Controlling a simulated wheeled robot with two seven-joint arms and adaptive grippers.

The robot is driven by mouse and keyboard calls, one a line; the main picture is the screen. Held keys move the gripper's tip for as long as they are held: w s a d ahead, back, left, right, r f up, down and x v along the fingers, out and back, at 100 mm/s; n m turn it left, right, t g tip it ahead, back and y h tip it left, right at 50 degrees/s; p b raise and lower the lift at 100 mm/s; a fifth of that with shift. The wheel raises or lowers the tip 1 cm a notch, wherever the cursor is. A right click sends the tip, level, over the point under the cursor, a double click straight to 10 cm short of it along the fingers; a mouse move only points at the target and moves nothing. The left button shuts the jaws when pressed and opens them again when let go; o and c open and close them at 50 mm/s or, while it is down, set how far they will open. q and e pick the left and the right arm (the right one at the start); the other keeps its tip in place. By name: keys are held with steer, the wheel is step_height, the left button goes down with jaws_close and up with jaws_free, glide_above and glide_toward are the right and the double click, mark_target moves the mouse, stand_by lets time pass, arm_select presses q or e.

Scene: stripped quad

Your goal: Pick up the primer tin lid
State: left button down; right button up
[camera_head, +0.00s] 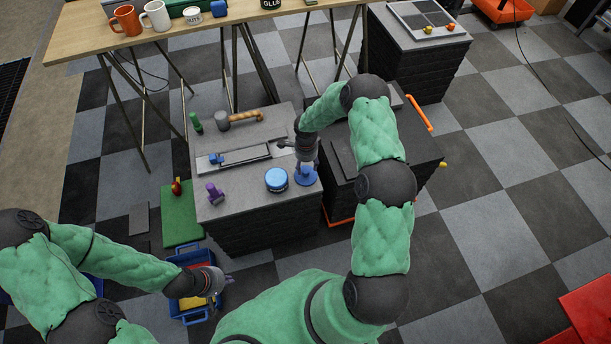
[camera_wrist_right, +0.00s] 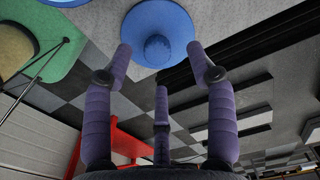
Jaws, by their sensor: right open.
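A round blue lid (camera_head: 306,176) lies at the right edge of the grey worktop (camera_head: 240,205). Next to it on the left stands a blue-topped tin (camera_head: 276,179) with a pale label band. My right gripper (camera_head: 305,164) is right over the lid, pointing down and partly hiding it. In the right wrist view the lid (camera_wrist_right: 178,28) has a round knob in its middle, just beyond the spread purple fingers (camera_wrist_right: 161,62). The fingers hold nothing. My left gripper (camera_head: 224,279) is low at the left, beside a blue crate; its fingers are too small to read.
A hammer (camera_head: 240,119), a tray with a blue block (camera_head: 240,157), a purple object (camera_head: 214,192) and a green cylinder (camera_head: 195,122) share the worktop. A dark cabinet (camera_head: 415,155) adjoins on the right. The blue crate (camera_head: 190,319) stands on the floor.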

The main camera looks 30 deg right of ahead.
mark_target(306, 171)
step_height(306, 171, down, 5)
steer(key=shift+r+b, duration=0.15)
steer(key=shift+b, duration=0.55)
steer(key=shift+a, duration=0.1)
steer(key=shift+s, duration=0.1)
steer(key=c, duration=1.1)
